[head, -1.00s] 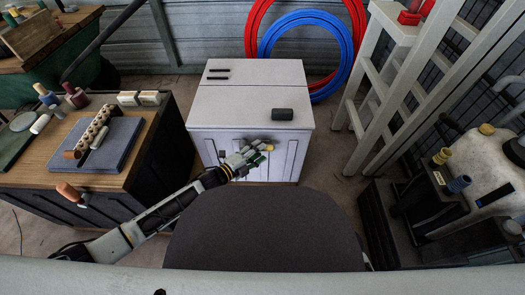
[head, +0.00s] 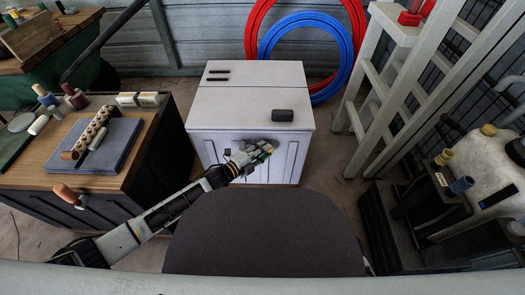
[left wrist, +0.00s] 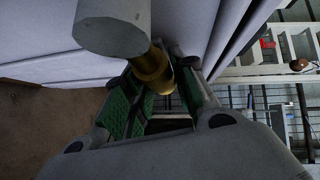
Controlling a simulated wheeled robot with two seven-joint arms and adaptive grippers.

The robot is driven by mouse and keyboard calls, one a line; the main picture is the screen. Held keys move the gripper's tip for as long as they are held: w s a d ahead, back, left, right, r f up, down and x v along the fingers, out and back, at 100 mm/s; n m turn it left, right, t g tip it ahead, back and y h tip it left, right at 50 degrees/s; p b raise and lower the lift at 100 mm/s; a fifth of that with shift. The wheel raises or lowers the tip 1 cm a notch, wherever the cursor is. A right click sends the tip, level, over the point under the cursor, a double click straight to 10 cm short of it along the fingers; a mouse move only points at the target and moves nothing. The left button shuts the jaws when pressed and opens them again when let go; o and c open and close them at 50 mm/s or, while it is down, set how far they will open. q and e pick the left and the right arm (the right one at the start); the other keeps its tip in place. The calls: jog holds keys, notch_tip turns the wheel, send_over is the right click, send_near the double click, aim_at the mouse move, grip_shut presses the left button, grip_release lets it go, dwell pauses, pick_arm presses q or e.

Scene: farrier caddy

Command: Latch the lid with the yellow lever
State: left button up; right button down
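The white cabinet-like caddy (head: 250,150) stands in front of me, and its flat lid (head: 240,105) lies down on top. My left gripper (head: 262,148) is at the upper part of the caddy's front face, just below the lid's front edge. In the left wrist view, a yellow brass-coloured piece (left wrist: 152,68), which looks like the lever, sits between the green-padded fingers (left wrist: 162,85). A grey cylinder (left wrist: 112,25) adjoins it. Whether the fingers press on the yellow piece is unclear. In the head view the hand hides the lever. My right gripper is not in view.
A dark handle (head: 283,115) sits on the lid. A wooden bench (head: 140,160) with tools stands at the left. A white ladder-like frame (head: 385,95) and a pale tank (head: 478,160) stand at the right. Red and blue hoops (head: 345,60) hang behind the caddy.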

pick_arm(q)
grip_shut()
